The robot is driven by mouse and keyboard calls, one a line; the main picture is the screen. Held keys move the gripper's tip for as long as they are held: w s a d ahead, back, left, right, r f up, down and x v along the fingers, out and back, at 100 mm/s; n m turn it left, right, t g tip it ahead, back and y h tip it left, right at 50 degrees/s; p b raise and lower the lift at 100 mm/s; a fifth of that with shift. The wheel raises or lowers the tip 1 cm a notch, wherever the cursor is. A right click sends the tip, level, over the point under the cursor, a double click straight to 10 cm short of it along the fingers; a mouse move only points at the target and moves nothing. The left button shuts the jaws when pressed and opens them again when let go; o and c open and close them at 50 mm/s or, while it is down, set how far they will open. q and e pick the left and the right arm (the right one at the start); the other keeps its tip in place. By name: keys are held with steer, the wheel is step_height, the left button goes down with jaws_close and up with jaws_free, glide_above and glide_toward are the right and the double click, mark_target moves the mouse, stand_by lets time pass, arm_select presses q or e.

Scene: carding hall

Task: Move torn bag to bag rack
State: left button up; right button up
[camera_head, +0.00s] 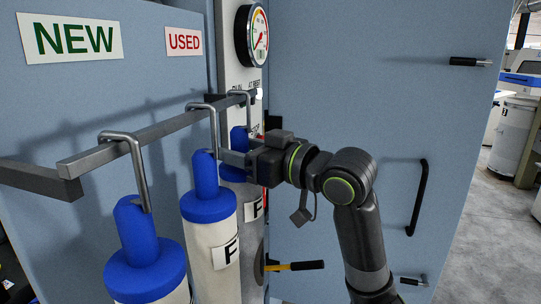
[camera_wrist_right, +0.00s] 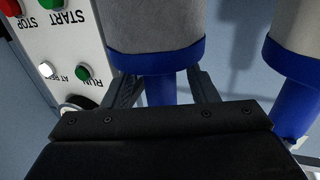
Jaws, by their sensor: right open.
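Several pale cylindrical bags with blue collars and necks hang from hooks on a grey rail rack (camera_head: 135,143). The nearest bag (camera_head: 145,262) is at lower left, a second bag (camera_head: 211,235) is in the middle, and a farther bag (camera_head: 240,137) is partly hidden behind my right gripper (camera_head: 234,158). The right wrist view shows this gripper (camera_wrist_right: 165,88) open, its fingers on either side of a bag's blue neck (camera_wrist_right: 172,88); contact cannot be told. Another bag (camera_wrist_right: 294,88) is at right there. No tear is visible. My left gripper is out of view.
NEW (camera_head: 75,37) and USED (camera_head: 184,41) signs are on the blue panel. A pressure gauge (camera_head: 257,35) tops the control column behind the bags. A blue door (camera_head: 400,130) with black handles stands at right. A yellow-and-black lever (camera_head: 295,266) projects below.

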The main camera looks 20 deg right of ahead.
steer(key=b+v, duration=0.7)
steer(key=v, duration=1)
steer(key=shift+s, duration=0.2)
stand_by(0.5)
steer(key=shift+d, duration=0.15)
